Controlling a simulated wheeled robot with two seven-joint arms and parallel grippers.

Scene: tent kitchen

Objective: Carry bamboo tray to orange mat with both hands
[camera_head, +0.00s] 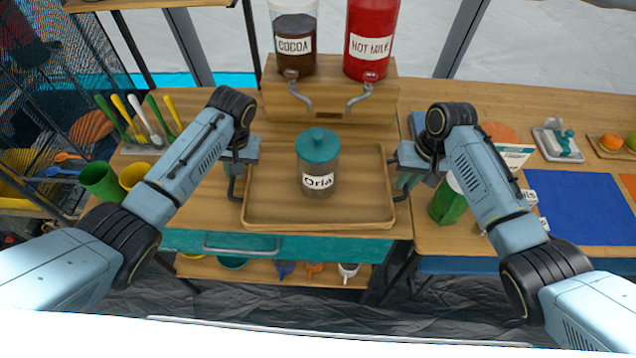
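The bamboo tray (270,212) lies on the wooden counter in the middle of the view, with a dark handle at each short side. A glass jar with a teal lid (318,160), labelled "Oria", stands upright on it. My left gripper (238,172) is at the tray's left handle, and my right gripper (403,175) is at its right handle. Both point down, and their fingertips are too hidden to show whether they are closed on the handles. A flat orange round shape (499,131), perhaps the orange mat, lies on the right counter, partly covered by my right arm and a card.
A wooden dispenser stand (330,92) with cocoa and hot milk stands behind the tray. A green cup (100,180) and a yellow cup (134,176) stand at left. A green container (444,206) stands close right of the tray. A blue mat (585,208) lies further right.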

